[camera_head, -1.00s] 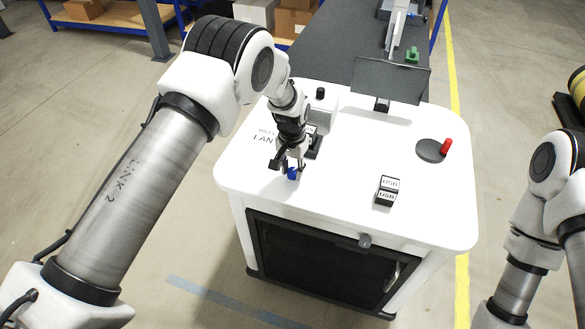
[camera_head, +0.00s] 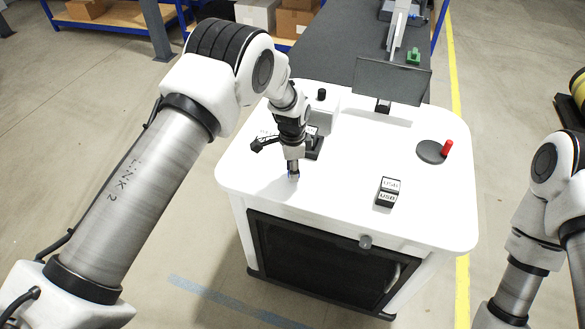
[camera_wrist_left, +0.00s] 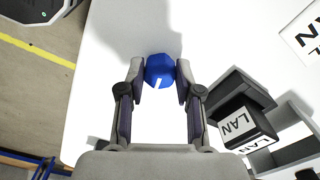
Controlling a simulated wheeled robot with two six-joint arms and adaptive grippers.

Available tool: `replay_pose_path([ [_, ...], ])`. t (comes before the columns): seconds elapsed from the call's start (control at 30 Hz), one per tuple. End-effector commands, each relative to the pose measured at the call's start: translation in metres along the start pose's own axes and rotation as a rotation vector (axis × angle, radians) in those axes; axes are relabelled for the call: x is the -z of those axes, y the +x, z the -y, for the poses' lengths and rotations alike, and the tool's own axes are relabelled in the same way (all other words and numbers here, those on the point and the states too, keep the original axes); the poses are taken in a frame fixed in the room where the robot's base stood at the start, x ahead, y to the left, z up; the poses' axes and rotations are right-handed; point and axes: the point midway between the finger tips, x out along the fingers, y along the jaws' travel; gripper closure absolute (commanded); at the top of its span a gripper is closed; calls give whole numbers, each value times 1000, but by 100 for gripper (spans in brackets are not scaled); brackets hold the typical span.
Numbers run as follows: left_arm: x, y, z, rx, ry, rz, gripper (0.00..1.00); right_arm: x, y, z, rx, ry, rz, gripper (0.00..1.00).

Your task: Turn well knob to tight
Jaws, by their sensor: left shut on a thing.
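The blue knob (camera_wrist_left: 159,65) has a short white mark on its face and stands on the white cabinet top. In the left wrist view it sits between the two fingers of my left gripper (camera_wrist_left: 160,76), which are closed against its sides. In the head view my left gripper (camera_head: 293,171) points down at the front left of the cabinet top (camera_head: 340,194) and hides nearly all of the knob. Part of my right arm shows at the right edge; its gripper is out of view.
A black LAN block (camera_wrist_left: 244,124) stands close beside the left gripper. A USB block (camera_head: 387,192), a dark disc with a red handle (camera_head: 447,149), a dark screen (camera_head: 392,80) and a black knob (camera_head: 321,94) are also on the cabinet.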

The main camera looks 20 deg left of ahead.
Motion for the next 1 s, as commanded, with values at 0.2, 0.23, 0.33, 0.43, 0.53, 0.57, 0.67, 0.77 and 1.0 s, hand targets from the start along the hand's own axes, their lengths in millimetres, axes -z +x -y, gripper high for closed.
replay_pose_path([
  [0.2,-2,5,-4,-12,102,6,100,0,0,0,0,0,0,60],
  [0.23,-2,5,-4,-12,112,6,100,0,0,0,0,0,0,60],
  [0.33,-2,5,-4,-12,135,6,100,0,0,0,0,0,0,60],
  [0.43,-2,5,-4,-13,148,6,100,0,0,0,0,0,0,60],
  [0.53,-2,5,-4,-13,152,6,100,0,0,0,0,0,0,60],
  [0.57,-2,5,-4,-13,152,6,100,0,0,0,0,0,0,60],
  [0.67,-2,5,-4,-13,152,6,100,0,0,0,0,0,0,60],
  [0.77,-2,5,-4,-13,152,7,100,0,0,0,0,0,0,60],
  [1.0,-1,4,-2,-9,151,4,41,0,0,0,0,0,0,60],
])
